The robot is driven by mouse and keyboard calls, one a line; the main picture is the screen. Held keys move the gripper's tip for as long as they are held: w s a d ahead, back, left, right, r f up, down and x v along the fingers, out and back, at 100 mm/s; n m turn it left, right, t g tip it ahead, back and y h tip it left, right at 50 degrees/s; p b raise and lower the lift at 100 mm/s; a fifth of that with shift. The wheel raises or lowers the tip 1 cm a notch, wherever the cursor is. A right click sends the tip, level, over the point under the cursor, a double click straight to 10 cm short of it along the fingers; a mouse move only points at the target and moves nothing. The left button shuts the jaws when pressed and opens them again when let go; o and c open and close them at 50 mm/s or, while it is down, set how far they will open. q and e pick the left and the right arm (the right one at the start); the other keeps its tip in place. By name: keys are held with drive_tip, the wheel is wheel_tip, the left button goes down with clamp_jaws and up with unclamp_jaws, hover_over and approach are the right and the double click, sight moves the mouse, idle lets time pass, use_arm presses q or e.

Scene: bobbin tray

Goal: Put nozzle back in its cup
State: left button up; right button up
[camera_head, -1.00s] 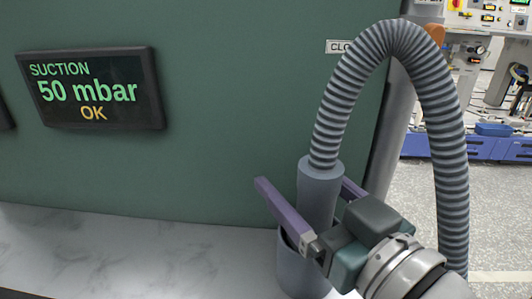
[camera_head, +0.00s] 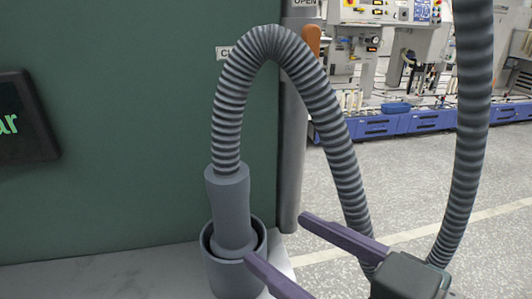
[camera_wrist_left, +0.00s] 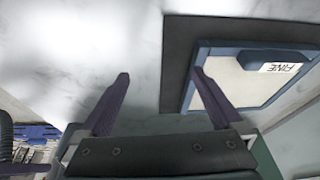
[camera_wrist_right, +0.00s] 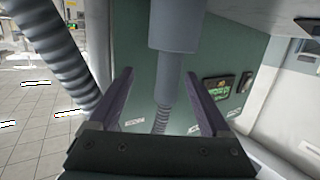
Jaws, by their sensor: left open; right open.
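The grey nozzle (camera_head: 230,200) stands nearly upright with its lower end inside the grey cup (camera_head: 236,280). The ribbed hose (camera_head: 275,45) rises from its top and arches over to the right. In the right wrist view, the nozzle (camera_wrist_right: 167,75) appears upside down beyond the gap between the open fingers (camera_wrist_right: 160,100). My left gripper shows only in the left wrist view (camera_wrist_left: 160,73), open and empty above the marble top.
A green panel (camera_head: 120,130) stands behind the cup, with a dark display (camera_head: 25,120) at left. A grey post (camera_head: 292,150) with an orange lever (camera_head: 312,40) stands behind the hose. A blue-edged frame marked FINE (camera_wrist_left: 230,80) lies beneath my left gripper.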

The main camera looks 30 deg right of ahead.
drive_tip(key=s+d+f+g+h, duration=0.1)
drive_tip(key=s+d+f+g, duration=0.1)
drive_tip(key=s+g, duration=0.3)
drive_tip(key=s+d+f+m+g+h, duration=0.1)
drive_tip(key=s+f+g+h, duration=0.1)
drive_tip(key=s+g, duration=0.4)
drive_tip(key=shift+d+f+g+h, duration=0.35)
drive_tip(key=shift+f+g, duration=0.15)
drive_tip(key=shift+f, duration=0.2)
use_arm(q)
drive_tip(key=shift+a, duration=0.1)
